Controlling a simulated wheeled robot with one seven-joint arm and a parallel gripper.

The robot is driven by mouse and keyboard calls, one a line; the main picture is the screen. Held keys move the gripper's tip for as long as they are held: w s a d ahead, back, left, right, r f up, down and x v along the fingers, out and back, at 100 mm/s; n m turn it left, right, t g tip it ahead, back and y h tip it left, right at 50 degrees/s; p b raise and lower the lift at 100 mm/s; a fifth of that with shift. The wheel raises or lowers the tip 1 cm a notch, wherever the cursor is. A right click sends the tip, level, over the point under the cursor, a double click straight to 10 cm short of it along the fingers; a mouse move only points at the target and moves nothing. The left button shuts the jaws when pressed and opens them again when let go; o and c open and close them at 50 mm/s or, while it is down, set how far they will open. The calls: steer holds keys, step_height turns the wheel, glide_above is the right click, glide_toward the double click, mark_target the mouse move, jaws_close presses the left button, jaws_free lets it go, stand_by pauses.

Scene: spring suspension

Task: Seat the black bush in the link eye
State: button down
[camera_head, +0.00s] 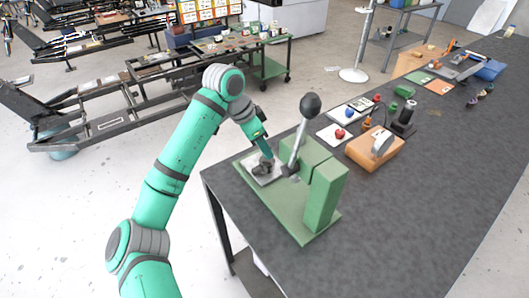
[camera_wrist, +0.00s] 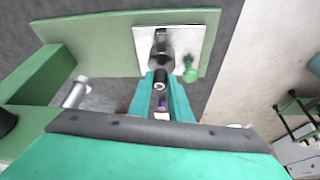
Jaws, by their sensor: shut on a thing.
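My gripper (camera_wrist: 161,90) points down at the green fixture, its teal fingers shut on the black bush (camera_wrist: 159,76). The bush is a small dark cylinder with a pale ring at its near end. Just beyond it, a dark grey link (camera_wrist: 161,49) lies on a pale metal plate (camera_wrist: 143,43). The bush overlaps the link in the wrist view, and its eye is largely hidden; I cannot tell whether they touch. In the head view, my gripper (camera_head: 266,155) is low over the plate (camera_head: 251,166), and the bush cannot be made out.
A green peg (camera_wrist: 190,70) stands right of the link. The fixture has a green block (camera_head: 324,195) and a lever with a black knob (camera_head: 310,105) close to my gripper. An orange block (camera_head: 373,151) and small parts lie farther right. The front right of the table is clear.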

steer(key=shift+f, duration=1.05)
steer(key=c, duration=1.6)
jaws_free()
steer(key=shift+c, duration=0.2)
steer(key=shift+d, duration=0.1)
steer(key=shift+r, duration=0.1)
steer(key=v, duration=1.2)
steer(key=shift+w, duration=0.1)
